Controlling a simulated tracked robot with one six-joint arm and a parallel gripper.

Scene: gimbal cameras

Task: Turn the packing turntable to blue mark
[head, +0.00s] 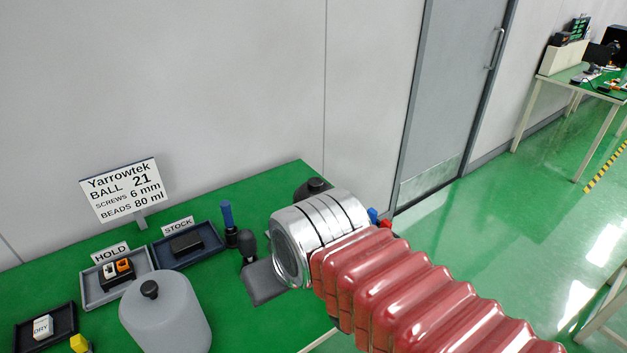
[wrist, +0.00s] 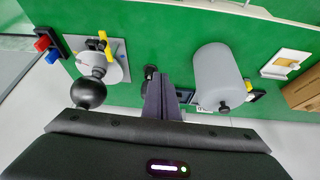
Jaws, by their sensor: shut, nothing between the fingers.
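In the wrist view, a pale round disc (wrist: 113,66) sits on a grey square plate (wrist: 119,46) at the left; it looks like the turntable. A black ball knob (wrist: 88,93) stands at its near side and a yellow piece (wrist: 104,41) at its far edge. No blue mark can be made out on the disc. My gripper (wrist: 160,88) is shut and empty, to the right of the disc and apart from it. In the head view my arm covers the gripper and most or all of the turntable.
A grey cylinder with a black knob (head: 165,315) stands near the table front; it also shows in the wrist view (wrist: 219,75). Behind it are the HOLD tray (head: 103,293), STOCK tray (head: 196,246) and a blue-handled tool (head: 228,222).

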